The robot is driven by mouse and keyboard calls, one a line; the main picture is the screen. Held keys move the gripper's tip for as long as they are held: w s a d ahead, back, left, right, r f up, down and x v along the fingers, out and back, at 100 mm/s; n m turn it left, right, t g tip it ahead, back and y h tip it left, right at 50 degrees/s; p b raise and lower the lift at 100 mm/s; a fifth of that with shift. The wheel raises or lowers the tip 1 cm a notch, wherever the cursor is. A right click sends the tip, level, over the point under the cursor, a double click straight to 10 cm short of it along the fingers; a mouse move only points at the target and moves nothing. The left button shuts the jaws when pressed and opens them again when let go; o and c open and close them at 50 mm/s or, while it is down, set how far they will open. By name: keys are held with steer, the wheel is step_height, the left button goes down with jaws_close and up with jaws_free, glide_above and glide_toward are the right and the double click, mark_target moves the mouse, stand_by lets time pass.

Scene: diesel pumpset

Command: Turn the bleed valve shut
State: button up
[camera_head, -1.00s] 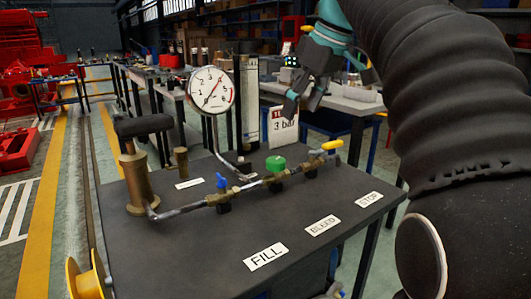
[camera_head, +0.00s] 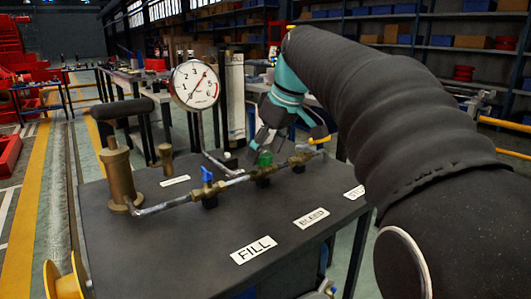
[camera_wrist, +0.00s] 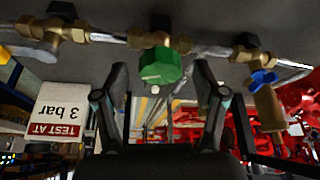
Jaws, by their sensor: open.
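The bleed valve has a green knob (camera_head: 265,158) in the middle of the brass pipe line on the dark bench, behind the BLEED label (camera_head: 310,217). My gripper (camera_head: 262,138) is just above and behind the knob in the head view, pointing down. In the wrist view the green knob (camera_wrist: 160,65) lies between and just beyond the two open fingertips (camera_wrist: 161,78). A gap shows on each side, so the fingers are not closed on it. Part of the knob's surroundings is hidden by my gripper in the head view.
A blue-handled valve (camera_head: 207,175) stands left of the knob, a yellow-handled one (camera_head: 318,140) right. A pressure gauge (camera_head: 195,85) on a thin stem rises behind. A brass hand pump (camera_head: 119,175) with black handle is at left. The front bench top is clear.

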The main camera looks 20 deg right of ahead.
steer(key=shift+f, duration=0.15)
steer(key=c, duration=1.1)
steer(key=shift+c, duration=0.2)
steer(key=shift+a, duration=0.1)
steer(key=m+h+p, duration=0.1)
steer(key=m, duration=0.1)
steer(key=m+t+h+p, duration=0.1)
steer(key=m, duration=0.2)
steer(key=shift+a+m, duration=0.2)
steer(key=shift+m, duration=0.1)
steer(key=m+h+p, duration=0.1)
steer(key=m, duration=0.2)
steer(key=m+h+p, duration=0.1)
steer(key=m, duration=0.2)
steer(key=shift+a, duration=0.2)
steer(key=m+g+h+p, duration=0.1)
steer(key=m, duration=0.2)
steer(key=m+h+p, duration=0.1)
steer(key=m, duration=0.1)
steer(key=shift+w+a+m+g, duration=0.1)
steer(key=shift+w+m+g, duration=0.05)
steer(key=shift+m+g, duration=0.25)
steer(key=m+g, duration=0.1)
steer(key=m, duration=0.1)
steer(key=m+h, duration=0.1)
steer(key=m, duration=0.2)
steer(key=shift+w+g, duration=0.15)
steer(key=shift+g, duration=0.25)
steer(key=shift+m, duration=0.4)
